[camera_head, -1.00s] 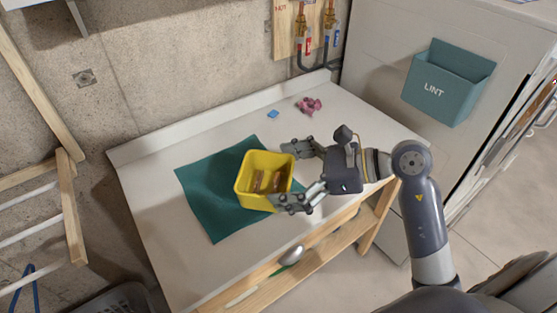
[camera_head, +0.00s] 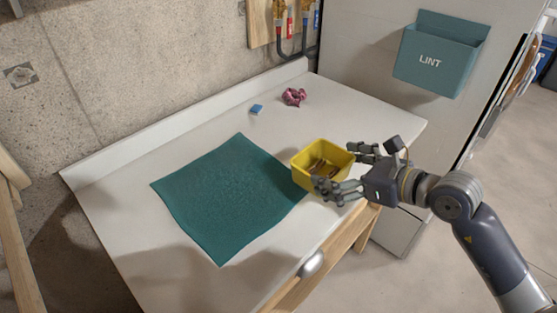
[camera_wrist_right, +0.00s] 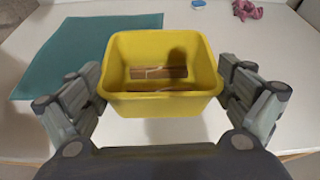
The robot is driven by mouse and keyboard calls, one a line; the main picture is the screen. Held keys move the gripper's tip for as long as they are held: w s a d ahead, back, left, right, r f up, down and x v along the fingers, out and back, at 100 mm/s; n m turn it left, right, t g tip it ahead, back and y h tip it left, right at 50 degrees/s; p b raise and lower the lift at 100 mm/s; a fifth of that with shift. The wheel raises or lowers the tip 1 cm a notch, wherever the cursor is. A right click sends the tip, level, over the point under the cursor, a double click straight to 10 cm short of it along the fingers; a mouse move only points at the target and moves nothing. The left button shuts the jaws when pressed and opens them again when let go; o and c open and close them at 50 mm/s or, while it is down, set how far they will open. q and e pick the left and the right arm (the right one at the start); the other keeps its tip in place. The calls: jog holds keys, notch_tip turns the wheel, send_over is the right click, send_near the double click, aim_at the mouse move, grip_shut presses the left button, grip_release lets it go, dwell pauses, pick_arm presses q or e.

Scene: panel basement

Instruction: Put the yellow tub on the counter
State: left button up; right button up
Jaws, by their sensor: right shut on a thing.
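The yellow tub (camera_head: 307,180) is at the right part of the white counter (camera_head: 150,245), just right of the green cloth. It holds brown pieces that look like wood. My right gripper (camera_head: 350,168) is shut on the tub, with a finger on each of two opposite sides. The right wrist view shows the tub (camera_wrist_right: 160,103) between the fingers; whether its base touches the counter is hard to tell. My left gripper is not in view.
The green cloth (camera_head: 228,195) lies on the counter's middle. A blue block (camera_head: 256,109) and a pink scrunched item (camera_head: 294,96) lie near the back. A teal LINT bin (camera_head: 438,58) hangs on the white appliance at right. The counter's left part is clear.

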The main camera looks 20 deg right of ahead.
aim_at(339, 148)
jog(key=w, duration=0.2)
jog(key=w+d+p, duration=0.1)
jog(key=w, duration=0.1)
jog(key=w+d, duration=0.1)
jog(key=w, duration=0.1)
jog(key=shift+w+d+f, duration=0.15)
jog(key=shift+w+d, duration=0.1)
jog(key=shift+w, duration=0.05)
jog(key=w+d, duration=0.1)
jog(key=w, duration=0.1)
jog(key=w+p, duration=0.1)
jog(key=w, duration=0.2)
jog(key=w+d+f, duration=0.1)
jog(key=w, duration=0.2)
jog(key=shift+d+p, duration=0.35)
jog(key=shift+w+f, duration=0.1)
notch_tip(339, 148, down, 3)
jog(key=shift+r+p, duration=0.1)
jog(key=shift+p, duration=0.2)
jog(key=shift+f, duration=0.3)
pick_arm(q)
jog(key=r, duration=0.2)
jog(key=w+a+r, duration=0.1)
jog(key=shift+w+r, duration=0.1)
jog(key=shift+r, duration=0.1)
pick_arm(e)
jog(key=shift+d, duration=0.1)
jog(key=shift+f, duration=0.1)
